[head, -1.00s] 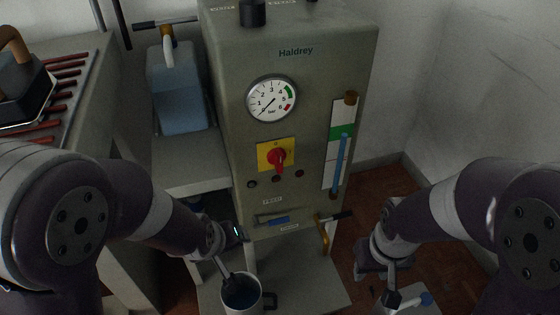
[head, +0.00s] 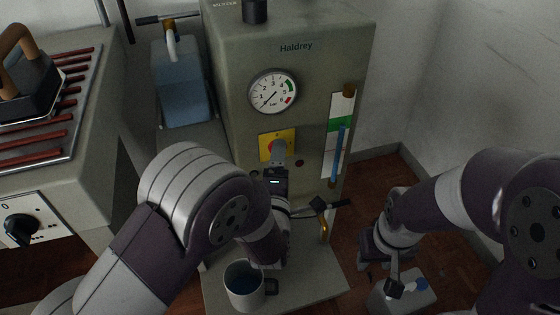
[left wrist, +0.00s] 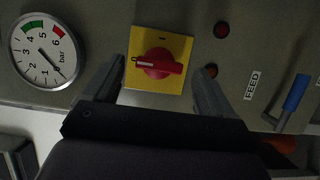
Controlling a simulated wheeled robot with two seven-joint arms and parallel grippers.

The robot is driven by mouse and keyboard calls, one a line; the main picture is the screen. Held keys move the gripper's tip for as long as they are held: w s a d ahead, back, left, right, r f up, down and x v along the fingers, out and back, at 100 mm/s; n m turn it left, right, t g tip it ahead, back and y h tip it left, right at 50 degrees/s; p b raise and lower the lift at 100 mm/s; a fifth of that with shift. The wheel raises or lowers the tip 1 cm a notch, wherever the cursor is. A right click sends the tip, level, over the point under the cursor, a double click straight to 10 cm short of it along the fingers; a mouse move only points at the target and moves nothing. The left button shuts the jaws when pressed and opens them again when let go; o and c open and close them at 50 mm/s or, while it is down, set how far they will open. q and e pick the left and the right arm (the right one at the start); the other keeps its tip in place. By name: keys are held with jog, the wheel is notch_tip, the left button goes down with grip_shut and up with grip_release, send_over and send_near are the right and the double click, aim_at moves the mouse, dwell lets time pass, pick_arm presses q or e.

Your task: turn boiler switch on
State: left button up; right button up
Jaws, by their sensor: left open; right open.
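The boiler (head: 308,66) is a grey-green cabinet marked Haldrey. Its switch is a red rotary knob on a yellow plate (head: 290,135). In the left wrist view the red knob (left wrist: 158,63) sits in the middle of the yellow plate (left wrist: 178,43). My left gripper (head: 279,152) is in front of the switch and partly covers the knob in the head view. In the left wrist view the left gripper (left wrist: 160,82) is open, with one finger on each side of the plate and nothing between them gripped. My right gripper (head: 380,279) is open, low at the right of the boiler.
A pressure gauge (head: 273,92) is above the switch, its needle near zero. A sight glass (head: 340,130) is at the right. A mug (head: 244,287) stands on the lower shelf. A blue jug (head: 183,85) stands left. A brass tap (head: 323,226) sticks out below.

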pick_arm(q)
jog(key=shift+w+d, duration=0.1)
jog(key=shift+w, duration=0.9)
jog(key=c, duration=1.1)
jog(key=shift+o, duration=0.2)
jog(key=shift+r, duration=0.1)
jog(key=shift+d+r+m+g+y+p, duration=0.1)
jog(key=shift+m+g+y+p, duration=0.8)
jog(key=shift+m+p, duration=1.95)
jog(key=shift+d+r+m+g+y+p, duration=0.1)
jog(key=shift+m+g+y+p, duration=1.2)
jog(key=shift+p, duration=2.6)
jog(key=shift+d+r+m+g+y+p, duration=0.1)
jog(key=shift+m+g+y+p, duration=0.35)
jog(key=shift+m+p, duration=2.6)
jog(key=shift+f+n+p, duration=0.1)
jog(key=shift+n+p, duration=0.2)
jog(key=shift+p, duration=0.1)
